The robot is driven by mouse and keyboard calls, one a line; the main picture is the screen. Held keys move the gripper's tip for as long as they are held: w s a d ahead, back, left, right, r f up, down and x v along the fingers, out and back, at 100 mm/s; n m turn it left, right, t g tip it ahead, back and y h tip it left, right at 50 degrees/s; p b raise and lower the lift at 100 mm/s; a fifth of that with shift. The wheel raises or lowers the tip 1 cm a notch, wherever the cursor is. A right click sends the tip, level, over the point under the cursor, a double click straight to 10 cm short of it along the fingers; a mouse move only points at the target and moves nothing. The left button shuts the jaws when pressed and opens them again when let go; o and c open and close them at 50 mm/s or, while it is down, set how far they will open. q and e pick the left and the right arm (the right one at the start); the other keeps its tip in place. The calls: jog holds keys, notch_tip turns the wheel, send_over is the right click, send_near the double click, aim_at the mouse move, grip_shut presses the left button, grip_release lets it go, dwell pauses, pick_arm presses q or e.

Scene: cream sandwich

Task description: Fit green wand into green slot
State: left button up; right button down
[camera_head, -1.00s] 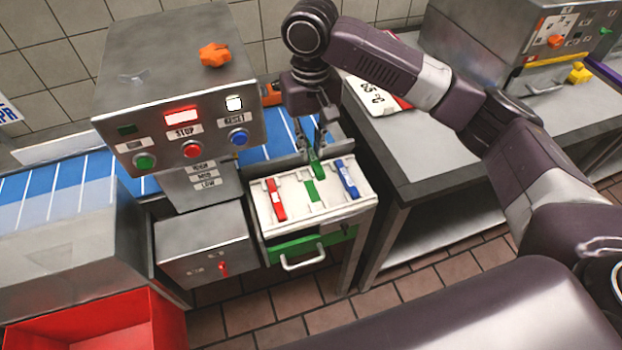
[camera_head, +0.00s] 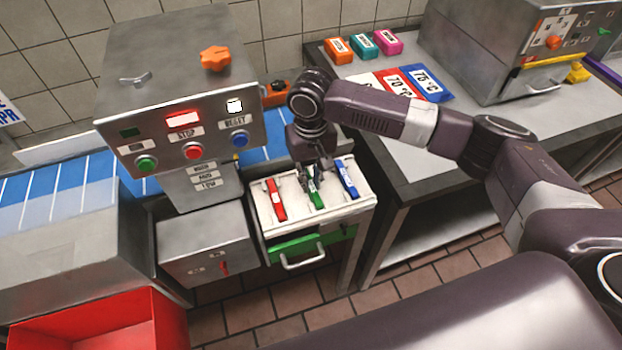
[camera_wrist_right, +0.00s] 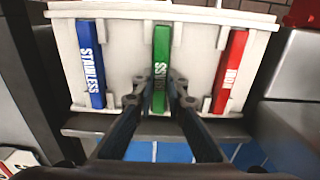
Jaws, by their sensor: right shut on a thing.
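The green wand (camera_head: 316,197) lies along the middle green slot of the white tray (camera_head: 343,209), between the red wand (camera_head: 276,199) and the blue wand (camera_head: 347,178). In the right wrist view, the green wand (camera_wrist_right: 161,60) sits lengthwise in the middle place, in line with the slot; whether it is fully down I cannot tell. My right gripper (camera_wrist_right: 160,92) is shut on the green wand, its fingers on either side of the near end. The green slot beneath is mostly hidden by the wand. My left gripper is not in view.
The control box (camera_head: 180,110) stands left of the tray. A green-fronted drawer with a handle (camera_head: 303,262) is below. A steel table (camera_head: 440,130) is at right.

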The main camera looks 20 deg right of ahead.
aim_at(311, 185)
jog(key=c, duration=1.9)
grip_release()
jog(key=shift+f, duration=0.1)
jog(key=shift+c, duration=0.2)
notch_tip(311, 185, up, 12)
jog(key=b, duration=0.1)
jog(key=shift+b, duration=0.3)
